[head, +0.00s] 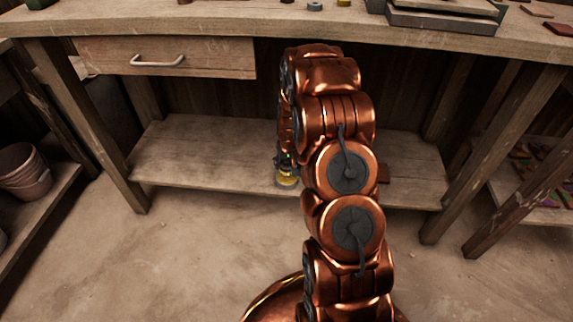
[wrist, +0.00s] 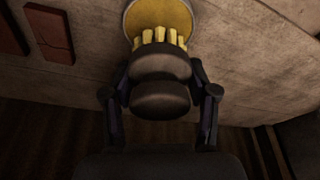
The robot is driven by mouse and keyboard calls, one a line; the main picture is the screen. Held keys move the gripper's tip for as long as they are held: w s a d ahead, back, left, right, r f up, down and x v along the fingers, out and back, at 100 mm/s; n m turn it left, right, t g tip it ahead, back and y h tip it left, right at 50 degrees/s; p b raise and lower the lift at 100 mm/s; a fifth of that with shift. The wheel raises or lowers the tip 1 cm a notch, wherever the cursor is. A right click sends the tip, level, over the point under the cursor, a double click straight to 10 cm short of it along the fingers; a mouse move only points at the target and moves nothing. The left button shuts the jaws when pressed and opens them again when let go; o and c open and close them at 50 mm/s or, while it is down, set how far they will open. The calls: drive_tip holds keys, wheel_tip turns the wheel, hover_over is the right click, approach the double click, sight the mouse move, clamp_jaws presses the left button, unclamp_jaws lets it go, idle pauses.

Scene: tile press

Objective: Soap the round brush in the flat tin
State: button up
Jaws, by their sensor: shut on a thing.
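My gripper (wrist: 160,92) is shut on the round brush (wrist: 160,68), which has a dark rounded body and pale yellow bristle tufts. The flat tin (wrist: 133,35) has a thin grey rim and a yellow filling, and lies on the lower shelf just beyond the bristles. The bristle ends overlap the near part of the yellow disc in the wrist view; I cannot tell whether they touch it. In the head view the tin (head: 286,184) shows small beside my arm, under the bench, with my gripper mostly hidden by the arm.
Reddish-brown tiles (wrist: 48,33) lie on the shelf at the left of the wrist view. The shelf (head: 210,155) is clear left of the tin. The bench top and drawer (head: 165,58) overhang it. Bench legs (head: 125,130) stand at both sides.

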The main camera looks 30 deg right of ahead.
drive_tip(key=shift+r+p, duration=0.7)
drive_tip(key=shift+r, duration=1.05)
